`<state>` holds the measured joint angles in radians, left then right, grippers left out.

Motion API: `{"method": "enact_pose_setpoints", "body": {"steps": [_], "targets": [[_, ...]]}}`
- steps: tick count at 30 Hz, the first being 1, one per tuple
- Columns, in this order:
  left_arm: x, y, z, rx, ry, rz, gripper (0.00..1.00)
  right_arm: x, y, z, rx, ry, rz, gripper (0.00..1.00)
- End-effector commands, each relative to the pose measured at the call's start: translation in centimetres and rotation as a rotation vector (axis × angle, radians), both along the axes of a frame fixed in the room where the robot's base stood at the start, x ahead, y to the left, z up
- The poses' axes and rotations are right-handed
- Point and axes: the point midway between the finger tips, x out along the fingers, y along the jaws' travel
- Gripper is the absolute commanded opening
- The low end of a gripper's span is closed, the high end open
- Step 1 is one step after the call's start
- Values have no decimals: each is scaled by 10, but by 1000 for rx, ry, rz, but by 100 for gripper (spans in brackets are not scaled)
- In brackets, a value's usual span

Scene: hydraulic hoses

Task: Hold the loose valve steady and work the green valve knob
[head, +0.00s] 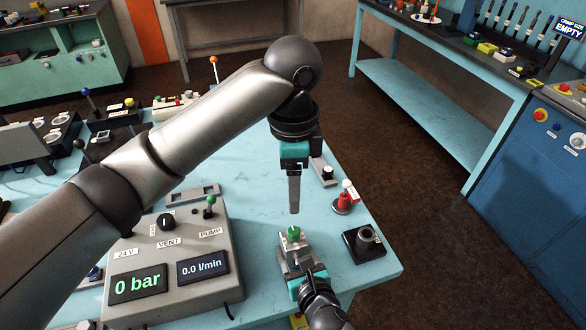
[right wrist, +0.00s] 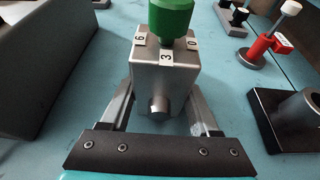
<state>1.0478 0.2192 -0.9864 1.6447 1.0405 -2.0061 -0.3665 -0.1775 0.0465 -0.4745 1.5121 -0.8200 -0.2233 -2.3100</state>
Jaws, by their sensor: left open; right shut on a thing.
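The loose valve is a silver block (right wrist: 160,75) with number labels near its top edge and a round stub on its near face. The green valve knob (head: 293,233) sits on top of it, also large at the top of the right wrist view (right wrist: 170,18). My right gripper (head: 297,263) is shut on the valve, one finger on each side in the right wrist view (right wrist: 158,98), and the valve looks upright. My left gripper (head: 294,208) points down, open and empty, above the knob and apart from it; its fingers overlap from this side.
A grey control box (head: 172,262) reading 0 bar and 0.0 l/min stands left of the valve. A black socket block (head: 364,243) and a red-and-white fitting (head: 344,200) stand to the right. The blue table (head: 262,210) has some bare room between them.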

Motion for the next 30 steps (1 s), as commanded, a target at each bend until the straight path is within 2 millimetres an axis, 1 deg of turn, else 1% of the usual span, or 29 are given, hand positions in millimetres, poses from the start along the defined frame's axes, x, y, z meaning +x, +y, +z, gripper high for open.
{"method": "enact_pose_setpoints", "body": {"steps": [1,9,10,20,25,30], "targets": [[0,0,0,0,0,0,64,-1,0,-1,-1,3,0,66],[0,0,-1,0,0,0,64,0,0,0,0,1,0,96],[0,0,-1,0,0,0,64,0,0,0,0,1,0,97],[0,0,-1,0,1,0,64,-3,-1,1,-1,0,0,97],[0,0,-1,0,0,0,64,-17,-6,7,-2,0,2,97],[0,0,-1,0,0,0,64,-41,-13,17,-1,2,2,97]]}}
